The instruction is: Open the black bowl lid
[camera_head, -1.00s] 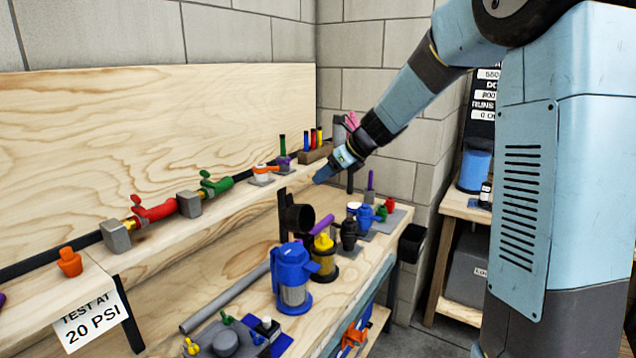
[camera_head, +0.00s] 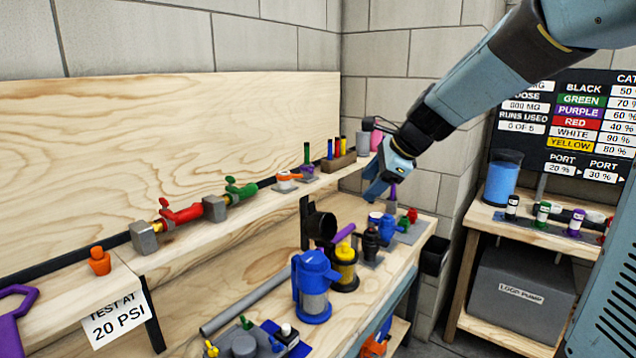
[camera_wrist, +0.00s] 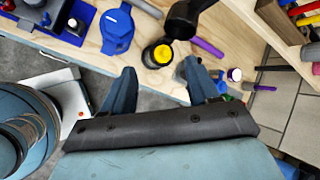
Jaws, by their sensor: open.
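A small black filter bowl with a black lid (camera_head: 371,241) stands upright on the bench, right of a yellow-topped filter (camera_head: 345,266). A larger black cup-shaped piece (camera_head: 321,225) is mounted on a dark upright bracket; a black piece (camera_wrist: 187,18) shows at the top of the wrist view. I cannot tell surely which is the named lid. My gripper (camera_head: 376,191) is open and empty above the back of the bench. In the wrist view my gripper (camera_wrist: 158,72) has its fingers apart, with the yellow-topped filter (camera_wrist: 158,54) just beyond them.
A blue filter (camera_head: 314,284) stands in front, with a grey pipe (camera_head: 248,303) beside it. Blue and red parts (camera_head: 404,220) crowd the bench's far end. A shelf with red and green valves (camera_head: 180,215) runs along the wall. A side table (camera_head: 545,236) stands right.

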